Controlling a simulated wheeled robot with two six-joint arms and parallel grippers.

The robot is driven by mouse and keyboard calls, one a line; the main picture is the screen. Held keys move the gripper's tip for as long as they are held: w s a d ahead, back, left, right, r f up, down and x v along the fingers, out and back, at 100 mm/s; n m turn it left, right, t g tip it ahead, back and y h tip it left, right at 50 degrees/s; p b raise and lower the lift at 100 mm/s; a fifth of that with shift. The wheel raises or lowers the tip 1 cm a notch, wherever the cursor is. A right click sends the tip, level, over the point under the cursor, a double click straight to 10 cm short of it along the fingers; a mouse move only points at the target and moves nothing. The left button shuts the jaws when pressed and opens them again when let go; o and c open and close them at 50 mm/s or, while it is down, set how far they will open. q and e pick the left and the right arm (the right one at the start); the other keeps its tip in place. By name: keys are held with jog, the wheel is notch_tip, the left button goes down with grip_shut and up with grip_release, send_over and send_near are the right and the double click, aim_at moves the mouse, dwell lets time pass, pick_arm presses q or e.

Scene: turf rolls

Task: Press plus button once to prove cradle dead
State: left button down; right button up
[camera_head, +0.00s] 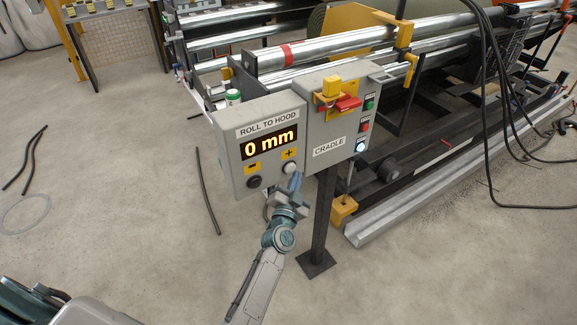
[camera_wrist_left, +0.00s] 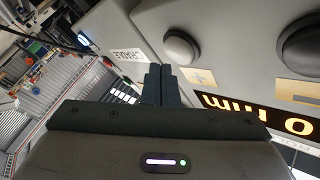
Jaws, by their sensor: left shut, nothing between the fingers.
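A grey control box (camera_head: 226,152) labelled ROLL TO HOOD has a display (camera_head: 269,143) reading 0 mm. Below it, the pale round plus button (camera_head: 290,168) sits under a yellow plus label, right of the dark minus button (camera_head: 254,182). In the left wrist view the plus button (camera_wrist_left: 182,47) stands out from the panel. My left gripper (camera_head: 296,181) is shut and empty, its tips just below the plus button; I cannot tell whether they touch. In the wrist view its closed fingers (camera_wrist_left: 160,84) lie beside the button. My right gripper is not in view.
The adjoining CRADLE box (camera_head: 315,126) carries a red switch handle (camera_head: 348,103) with a yellow block (camera_head: 332,88), and green, red and lit white buttons. A dark post (camera_head: 324,215) supports the boxes. Steel rollers (camera_head: 325,47) stand behind. Open floor lies left.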

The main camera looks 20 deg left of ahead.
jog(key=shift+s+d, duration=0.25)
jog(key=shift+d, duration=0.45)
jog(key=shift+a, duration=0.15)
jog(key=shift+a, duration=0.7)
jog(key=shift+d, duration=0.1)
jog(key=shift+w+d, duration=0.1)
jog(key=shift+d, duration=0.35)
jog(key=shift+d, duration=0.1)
